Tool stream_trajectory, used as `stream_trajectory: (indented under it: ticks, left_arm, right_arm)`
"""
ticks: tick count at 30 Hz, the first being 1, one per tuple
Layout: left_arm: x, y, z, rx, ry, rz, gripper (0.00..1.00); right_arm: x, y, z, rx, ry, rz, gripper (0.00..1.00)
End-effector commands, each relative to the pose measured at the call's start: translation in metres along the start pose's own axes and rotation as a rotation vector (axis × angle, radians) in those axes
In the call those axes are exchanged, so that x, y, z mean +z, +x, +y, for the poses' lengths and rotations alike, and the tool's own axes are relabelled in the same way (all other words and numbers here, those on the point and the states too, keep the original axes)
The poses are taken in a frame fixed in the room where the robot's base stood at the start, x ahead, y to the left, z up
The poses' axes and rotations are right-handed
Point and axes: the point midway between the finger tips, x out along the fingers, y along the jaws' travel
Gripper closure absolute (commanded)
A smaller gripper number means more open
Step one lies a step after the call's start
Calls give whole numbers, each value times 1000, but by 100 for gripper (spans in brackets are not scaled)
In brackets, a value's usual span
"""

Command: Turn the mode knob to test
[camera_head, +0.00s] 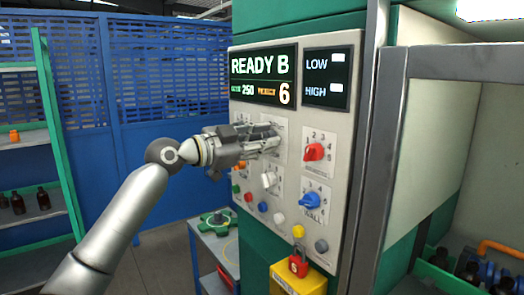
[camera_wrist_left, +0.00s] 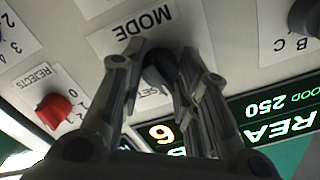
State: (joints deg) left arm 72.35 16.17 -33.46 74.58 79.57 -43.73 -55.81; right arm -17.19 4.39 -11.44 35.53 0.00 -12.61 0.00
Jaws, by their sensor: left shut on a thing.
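My left gripper (camera_head: 272,139) reaches the panel from the left in the head view. In the left wrist view its fingers (camera_wrist_left: 155,62) stand on both sides of the knob, shut on it. Some lettering beside the knob is partly covered by the fingers, so I cannot tell which position it points to. In the head view the gripper hides the knob. My right gripper is in neither view.
A red rejects knob (camera_wrist_left: 53,110) is beside the gripper; the head view also shows a blue knob (camera_head: 310,200) and a white knob (camera_head: 269,180). The display (camera_head: 264,76) above reads READY B. A grey frame post (camera_head: 382,170) stands right of the panel.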

Motion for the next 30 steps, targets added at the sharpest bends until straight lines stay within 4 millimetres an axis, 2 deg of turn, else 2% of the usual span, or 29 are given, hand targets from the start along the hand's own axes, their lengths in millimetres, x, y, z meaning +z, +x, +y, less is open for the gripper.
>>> stream_trajectory:
  ticks: [12,27,28,30]
  left_arm:
    - [0,0,0,1,168,0,94]
    - [0,0,0,1,184,0,94]
    - [0,0,0,1,184,-1,67]
    - [0,0,0,1,184,0,58]
  right_arm:
    - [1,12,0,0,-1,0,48]
    - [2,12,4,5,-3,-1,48]
    - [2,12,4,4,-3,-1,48]
    - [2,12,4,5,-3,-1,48]
